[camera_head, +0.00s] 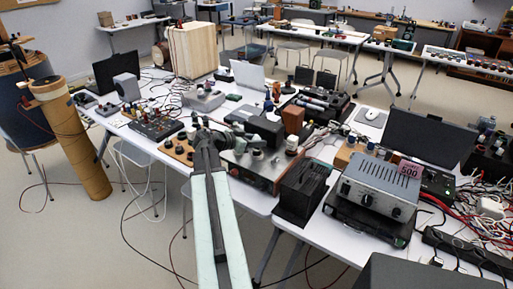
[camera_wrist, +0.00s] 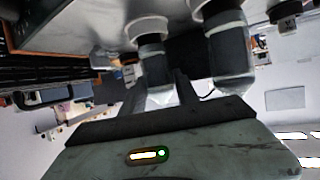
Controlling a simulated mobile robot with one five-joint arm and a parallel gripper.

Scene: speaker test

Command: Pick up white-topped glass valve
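In the wrist view, which looks inverted, a glass valve (camera_wrist: 153,62) hangs from a white ring socket, with a dark middle and a pale whitish end. That pale end lies between the two fingers of my gripper (camera_wrist: 160,100). The fingers stand apart on either side of it; whether they touch the glass I cannot tell. A second, larger glass valve (camera_wrist: 230,50) with a pale end is just to the right, outside the fingers. In the head view my gripper (camera_head: 205,137) is at the left end of the metal-cased amplifier (camera_head: 258,175); my arm hides part of it.
A wooden board with knobs (camera_head: 177,149) is left of my gripper. A black ribbed box (camera_head: 302,190) and a grey power unit (camera_head: 382,185) stand to the right. Cables crowd the table's right end. A cardboard tube (camera_head: 75,145) stands on the floor at left.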

